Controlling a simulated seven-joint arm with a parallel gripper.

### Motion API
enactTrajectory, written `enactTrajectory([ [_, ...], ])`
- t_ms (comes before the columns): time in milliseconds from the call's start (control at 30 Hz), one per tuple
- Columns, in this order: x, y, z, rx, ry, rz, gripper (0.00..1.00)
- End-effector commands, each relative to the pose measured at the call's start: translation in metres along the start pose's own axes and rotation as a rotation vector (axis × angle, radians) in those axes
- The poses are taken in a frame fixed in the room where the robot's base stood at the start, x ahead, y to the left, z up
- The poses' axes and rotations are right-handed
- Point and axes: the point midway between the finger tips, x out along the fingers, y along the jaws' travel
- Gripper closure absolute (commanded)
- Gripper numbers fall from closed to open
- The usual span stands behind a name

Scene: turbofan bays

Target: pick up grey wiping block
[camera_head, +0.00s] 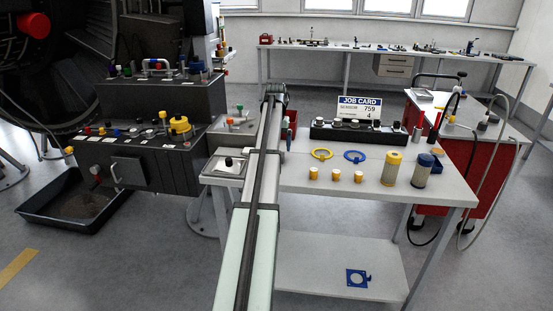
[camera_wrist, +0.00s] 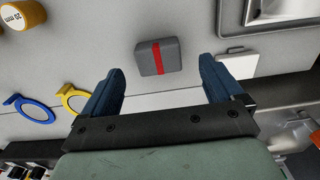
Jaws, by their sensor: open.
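The grey wiping block (camera_wrist: 158,57) with a red stripe lies on the light table top in the wrist view. My gripper (camera_wrist: 161,72) is open, with its two blue fingers apart. The block appears between the fingertips in the picture, slightly beyond them, and neither finger visibly touches it. The height of the fingers above the table is hard to tell. In the head view I cannot make out the block; my arm stretches over the table (camera_head: 440,187) and covers that part.
A yellow ring (camera_wrist: 72,98) and a blue ring (camera_wrist: 30,108) lie left of the fingers. A yellow-capped cylinder (camera_wrist: 22,14) stands at upper left. A metal-edged tray (camera_wrist: 285,10) and a white pad (camera_wrist: 240,65) lie to the right. A job card (camera_head: 359,107) stands at the table's back.

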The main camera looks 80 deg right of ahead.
Motion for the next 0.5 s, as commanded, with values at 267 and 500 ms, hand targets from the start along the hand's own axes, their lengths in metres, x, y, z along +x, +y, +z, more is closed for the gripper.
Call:
enactTrajectory([
  [267, 0.027, 0.003, -0.002, 0.0, -0.001, 0.0, 0.06],
  [500, 0.05, 0.003, -0.002, 0.0, 0.0, 0.0, 0.06],
])
